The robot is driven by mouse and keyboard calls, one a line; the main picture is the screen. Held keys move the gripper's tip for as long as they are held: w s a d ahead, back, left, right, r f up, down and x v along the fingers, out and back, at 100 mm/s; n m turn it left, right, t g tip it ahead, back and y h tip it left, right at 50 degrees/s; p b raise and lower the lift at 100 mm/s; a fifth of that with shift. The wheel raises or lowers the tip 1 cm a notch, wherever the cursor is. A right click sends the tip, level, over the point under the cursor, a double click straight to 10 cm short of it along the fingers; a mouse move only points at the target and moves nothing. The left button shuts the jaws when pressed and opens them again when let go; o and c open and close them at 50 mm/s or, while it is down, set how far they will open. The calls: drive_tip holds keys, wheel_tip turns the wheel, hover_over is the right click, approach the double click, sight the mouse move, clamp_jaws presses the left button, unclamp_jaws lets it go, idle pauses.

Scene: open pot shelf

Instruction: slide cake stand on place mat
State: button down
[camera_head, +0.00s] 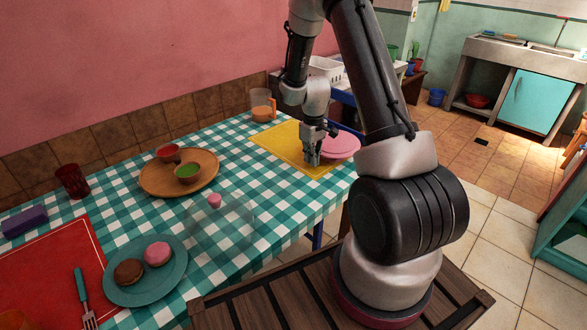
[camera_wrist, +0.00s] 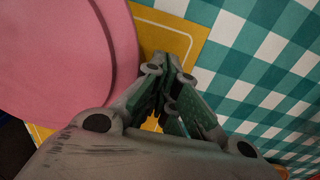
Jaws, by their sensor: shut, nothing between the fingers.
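The pink cake stand (camera_head: 341,146) is at the right edge of the yellow place mat (camera_head: 276,139), near the table's right side. Its round plate (camera_wrist: 65,60) fills the left of the wrist view and hides part of the mat (camera_wrist: 172,38). Its foot is hidden, so I cannot tell how much of it rests on the mat. My gripper (camera_head: 312,162) points down over the mat, just left of the cake stand. In the wrist view my gripper (camera_wrist: 166,70) is shut and empty beside the plate's edge; I cannot tell whether they touch.
A clear dome with a pink knob (camera_head: 214,201) stands nearer on the checked cloth. A wooden tray (camera_head: 208,161) with two small bowls is left of the mat. A pitcher (camera_head: 262,108) stands behind the mat.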

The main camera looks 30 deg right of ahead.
drive_tip(key=s+a+r, duration=0.2)
drive_tip(key=a+r, duration=0.2)
drive_tip(key=r, duration=0.5)
drive_tip(key=shift+a, duration=0.15)
idle(0.8)
idle(0.3)
drive_tip(key=s+a+r+m+t, duration=0.2)
drive_tip(key=s+r+m+t, duration=0.1)
drive_tip(key=s+r, duration=2)
drive_tip(key=s+t, duration=0.1)
drive_tip(key=s, duration=0.2)
drive_tip(key=shift+s+a+r+m, duration=0.15)
drive_tip(key=shift+r+m, duration=0.05)
drive_tip(key=shift+m, duration=0.1)
